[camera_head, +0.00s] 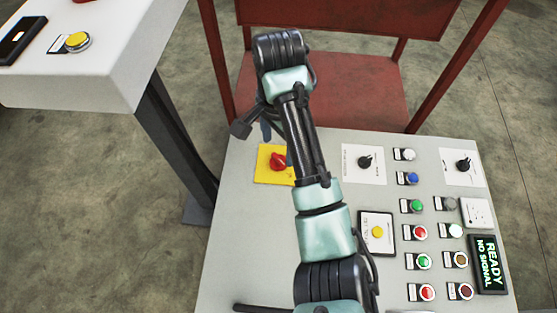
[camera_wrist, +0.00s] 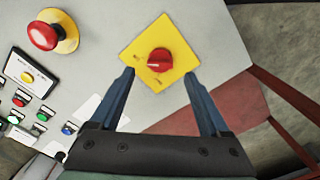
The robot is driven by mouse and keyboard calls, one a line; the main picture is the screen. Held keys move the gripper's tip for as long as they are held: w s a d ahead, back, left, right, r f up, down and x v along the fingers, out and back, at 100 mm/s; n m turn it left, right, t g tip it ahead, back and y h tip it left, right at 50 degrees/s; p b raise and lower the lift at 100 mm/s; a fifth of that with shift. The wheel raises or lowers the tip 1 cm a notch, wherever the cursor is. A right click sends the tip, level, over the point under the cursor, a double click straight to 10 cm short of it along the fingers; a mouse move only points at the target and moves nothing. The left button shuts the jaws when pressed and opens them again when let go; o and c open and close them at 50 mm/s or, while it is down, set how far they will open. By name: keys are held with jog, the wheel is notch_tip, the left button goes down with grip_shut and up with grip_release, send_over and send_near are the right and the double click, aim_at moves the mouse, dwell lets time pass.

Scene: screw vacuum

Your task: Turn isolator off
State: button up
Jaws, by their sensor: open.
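The isolator is a red rotary knob (camera_head: 277,161) on a yellow square plate (camera_head: 264,176), at the back left of the light grey control panel (camera_head: 240,225). In the wrist view the red knob (camera_wrist: 159,61) and its yellow plate (camera_wrist: 180,48) show in full, with small markings too small to read. My gripper (camera_wrist: 158,78) is open and empty. Its two blue fingers point at the plate, one on each side of the knob's lower part, apart from the knob. In the head view my arm hides part of the plate, and the gripper is mostly hidden behind it.
A red emergency button (camera_wrist: 43,35) stands up from the panel. Black knobs (camera_head: 365,161), several coloured buttons (camera_head: 417,206), a yellow button (camera_head: 377,232) and a display (camera_head: 488,263) reading "READY NO SIGNAL" lie to the right. A red frame (camera_head: 350,90) stands behind; a white console (camera_head: 110,60) is at left.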

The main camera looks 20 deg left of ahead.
aim_at(279, 159)
notch_tip(279, 159, down, 5)
jog(key=shift+r+b, duration=0.2)
jog(key=shift+b, duration=0.8)
grip_shut()
